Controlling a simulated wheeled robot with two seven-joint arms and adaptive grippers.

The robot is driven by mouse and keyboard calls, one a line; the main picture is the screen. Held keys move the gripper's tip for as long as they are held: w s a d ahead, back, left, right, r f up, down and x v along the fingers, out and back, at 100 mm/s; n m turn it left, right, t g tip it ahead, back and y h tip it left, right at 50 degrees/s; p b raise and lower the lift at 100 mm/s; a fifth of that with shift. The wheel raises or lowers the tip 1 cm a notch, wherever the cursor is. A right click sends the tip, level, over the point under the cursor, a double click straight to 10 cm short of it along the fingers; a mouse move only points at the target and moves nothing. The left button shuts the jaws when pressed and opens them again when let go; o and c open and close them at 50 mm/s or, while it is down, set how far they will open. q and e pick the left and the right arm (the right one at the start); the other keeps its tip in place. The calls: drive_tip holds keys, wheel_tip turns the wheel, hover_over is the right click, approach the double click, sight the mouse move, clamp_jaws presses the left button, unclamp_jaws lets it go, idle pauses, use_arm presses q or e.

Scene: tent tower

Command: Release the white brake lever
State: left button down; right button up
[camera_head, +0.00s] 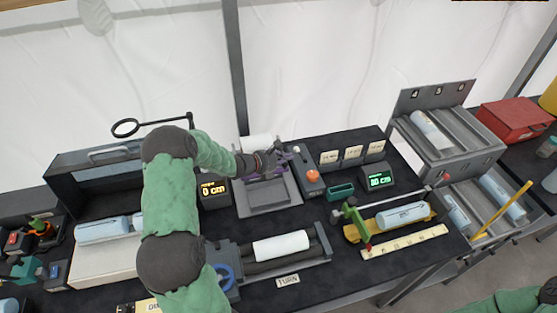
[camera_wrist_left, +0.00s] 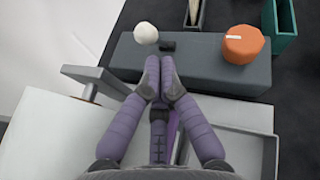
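The white brake lever shows as a round white knob (camera_wrist_left: 145,34) on a dark grey control box (camera_wrist_left: 195,62) in the left wrist view. In the head view the knob (camera_head: 296,149) is small, just beyond my left gripper (camera_head: 288,156). In the wrist view my left gripper (camera_wrist_left: 160,72) has its purple fingers drawn together at the tips, with nothing seen between them. The tips are over the box's near edge, close to the knob and slightly right of it, apparently apart from it. My right gripper is out of view.
An orange button (camera_wrist_left: 246,44) sits on the same box, right of the knob. A green bin (camera_head: 341,191) and a display reading 80 cm (camera_head: 377,179) stand to its right. A white roll (camera_head: 281,246) lies nearer.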

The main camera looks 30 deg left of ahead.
use_arm(q)
drive_tip(key=shift+w+d+f, duration=0.2)
drive_tip(key=shift+w, duration=0.3)
drive_tip(key=shift+w+d+r+g+p, duration=0.15)
drive_tip(key=shift+r+g+p, duration=0.2)
drive_tip(key=shift+p, duration=0.25)
